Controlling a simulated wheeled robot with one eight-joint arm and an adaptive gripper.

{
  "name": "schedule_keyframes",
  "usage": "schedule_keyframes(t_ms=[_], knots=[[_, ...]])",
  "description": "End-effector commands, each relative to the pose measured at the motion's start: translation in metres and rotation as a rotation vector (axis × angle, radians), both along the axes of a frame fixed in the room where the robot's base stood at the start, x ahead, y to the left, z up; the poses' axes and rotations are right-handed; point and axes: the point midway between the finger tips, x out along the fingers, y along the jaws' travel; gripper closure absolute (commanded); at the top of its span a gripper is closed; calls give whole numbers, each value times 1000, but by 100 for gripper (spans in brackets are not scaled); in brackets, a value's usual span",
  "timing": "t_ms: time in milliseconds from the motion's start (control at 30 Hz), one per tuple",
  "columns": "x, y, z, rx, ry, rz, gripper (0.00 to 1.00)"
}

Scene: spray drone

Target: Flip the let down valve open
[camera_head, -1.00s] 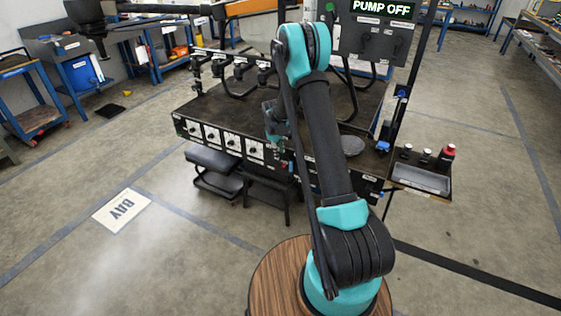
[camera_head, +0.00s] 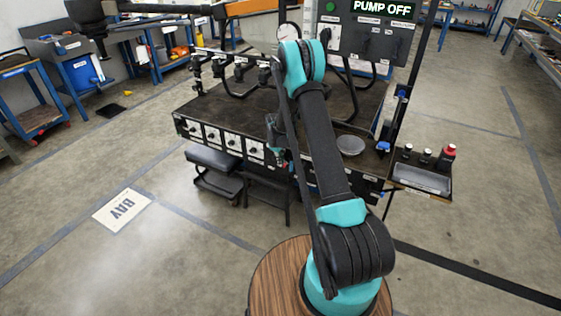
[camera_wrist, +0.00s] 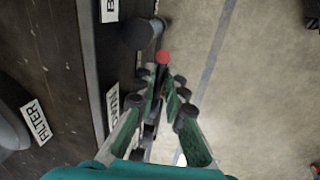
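In the wrist view, a red round tip (camera_wrist: 162,57) shows just beyond and between my fingertips; it looks like the end of a small handle at the bench's front edge. A partly hidden white label (camera_wrist: 112,108) beside it seems to end in "DOWN". My gripper (camera_wrist: 165,85) has its two green-padded fingers apart, with nothing clearly held between them. I cannot tell whether the fingers touch the red tip. In the head view, my wrist (camera_head: 277,140) is at the bench front, partly behind my arm; the valve is hidden there.
The black bench (camera_head: 250,105) carries several front dial panels (camera_head: 232,142) and a round dish (camera_head: 350,145). A dark cylindrical knob (camera_wrist: 140,33) lies just past the red tip. A side tray (camera_head: 422,180) holds small bottles. The "PUMP OFF" panel (camera_head: 382,7) stands behind.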

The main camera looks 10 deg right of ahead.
Motion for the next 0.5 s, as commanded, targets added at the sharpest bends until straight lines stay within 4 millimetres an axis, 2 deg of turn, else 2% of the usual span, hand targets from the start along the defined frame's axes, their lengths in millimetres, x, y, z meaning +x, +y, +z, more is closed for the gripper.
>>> schedule_keyframes(t_ms=[333, 500], knots=[[0, 1, 0, -17, 14, 2, 100], [2, 4, 5, -143, 105, 5, 100]])
